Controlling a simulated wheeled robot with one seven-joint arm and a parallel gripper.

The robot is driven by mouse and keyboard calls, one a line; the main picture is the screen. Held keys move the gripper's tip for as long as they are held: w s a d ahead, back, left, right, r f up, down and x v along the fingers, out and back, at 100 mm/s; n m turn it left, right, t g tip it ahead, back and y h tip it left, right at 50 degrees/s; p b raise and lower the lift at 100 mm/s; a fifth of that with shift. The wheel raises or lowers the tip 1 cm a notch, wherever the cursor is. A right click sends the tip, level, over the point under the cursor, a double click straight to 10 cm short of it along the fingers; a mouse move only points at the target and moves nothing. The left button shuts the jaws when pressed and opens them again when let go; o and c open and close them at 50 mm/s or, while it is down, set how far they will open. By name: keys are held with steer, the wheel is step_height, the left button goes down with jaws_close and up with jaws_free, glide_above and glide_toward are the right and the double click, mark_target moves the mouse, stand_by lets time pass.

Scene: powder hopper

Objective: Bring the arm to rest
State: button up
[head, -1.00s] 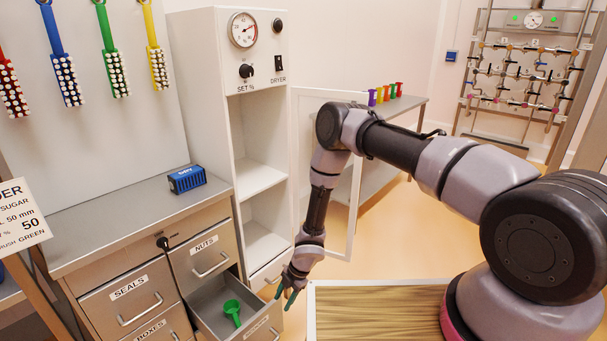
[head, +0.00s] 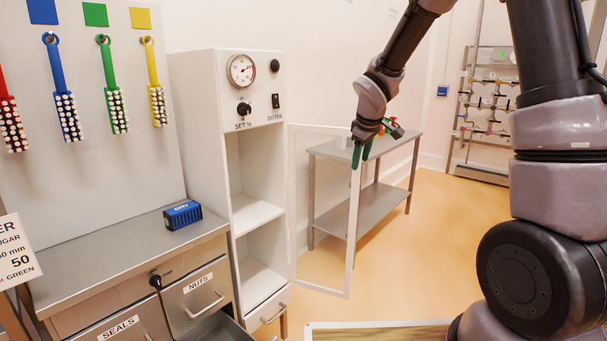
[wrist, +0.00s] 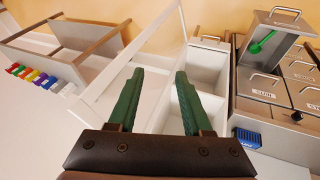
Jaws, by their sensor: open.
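My gripper (head: 362,155) is raised in front of the open glass door of the white cabinet, fingers pointing down. In the wrist view my gripper (wrist: 157,100) shows two green fingers spread apart with nothing between them. My arm reaches up from the right side of the head view, its upper part out of the picture. No object is held.
The white dryer cabinet (head: 205,150) stands with its glass door (head: 325,275) swung open. A grey side table (head: 345,205) is behind. The steel drawer unit (head: 75,250) carries a blue box (head: 182,214). An open drawer holds a green scoop (wrist: 262,42). Brushes hang at left.

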steer(key=s+d+r+m, duration=0.6)
steer(key=s+d+r, duration=0.1)
steer(key=s+r, duration=0.45)
steer(key=s+r+m+y, duration=0.1)
steer(key=s+r+m, duration=0.2)
steer(key=s, duration=0.5)
steer(key=s+d+r+m+t+y, duration=0.1)
steer(key=s+m, duration=0.3)
steer(key=s, duration=0.5)
steer(key=shift+s+r+t, duration=0.15)
steer(key=shift+r+t, duration=0.15)
steer(key=shift+r, duration=0.6)
